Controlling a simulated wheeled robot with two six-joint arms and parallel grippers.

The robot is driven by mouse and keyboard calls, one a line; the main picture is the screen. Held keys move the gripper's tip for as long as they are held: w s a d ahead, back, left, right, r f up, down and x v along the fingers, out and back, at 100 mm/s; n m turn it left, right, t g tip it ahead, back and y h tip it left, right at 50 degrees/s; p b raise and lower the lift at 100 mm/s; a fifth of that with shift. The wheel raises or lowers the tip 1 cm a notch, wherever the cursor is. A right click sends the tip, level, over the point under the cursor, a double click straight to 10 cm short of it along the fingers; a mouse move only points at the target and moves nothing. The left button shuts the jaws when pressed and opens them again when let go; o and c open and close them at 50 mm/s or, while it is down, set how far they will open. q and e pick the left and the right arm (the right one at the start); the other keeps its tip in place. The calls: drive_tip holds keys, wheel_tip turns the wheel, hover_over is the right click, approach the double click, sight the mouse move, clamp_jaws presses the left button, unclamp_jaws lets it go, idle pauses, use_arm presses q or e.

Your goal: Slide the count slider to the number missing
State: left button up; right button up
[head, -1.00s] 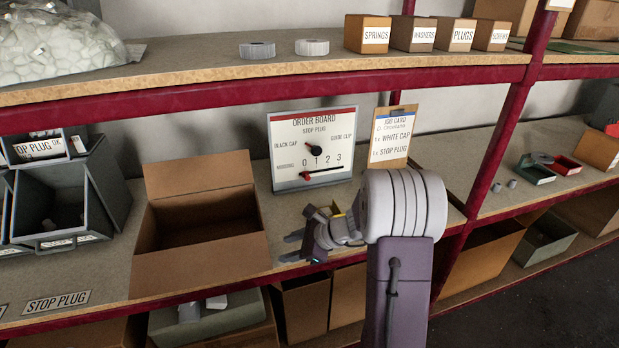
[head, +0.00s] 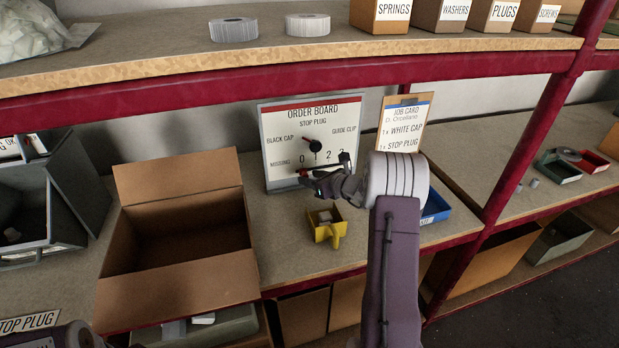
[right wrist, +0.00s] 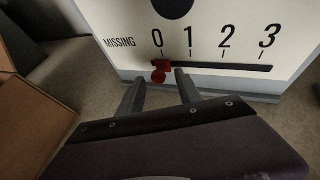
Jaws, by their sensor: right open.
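The white order board (head: 328,112) stands at the back of the middle shelf. Its dark slider track (right wrist: 225,66) runs under the numbers 0 to 3, beside the word MISSING. The red slider knob (right wrist: 160,70) sits under 0. My right gripper (right wrist: 159,80) is open in front of the board, its fingertips left and right of the knob and just below it; I cannot tell whether they touch it. In the head view the right gripper (head: 318,170) covers part of the track. Only part of my left arm shows at the bottom left; its gripper is out of view.
A job card (head: 405,123) listing white cap and stop plug stands right of the board. An open cardboard box (head: 190,285) is to the left. A yellow scoop-like holder (head: 328,230) and a blue bin (head: 436,206) are near my right arm.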

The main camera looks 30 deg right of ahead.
drive_tip(key=shift+w+a, duration=0.25)
drive_tip(key=shift+w, duration=0.1)
drive_tip(key=shift+w+f, duration=0.1)
drive_tip(key=shift+d, duration=0.1)
clamp_jaws()
idle(1.1)
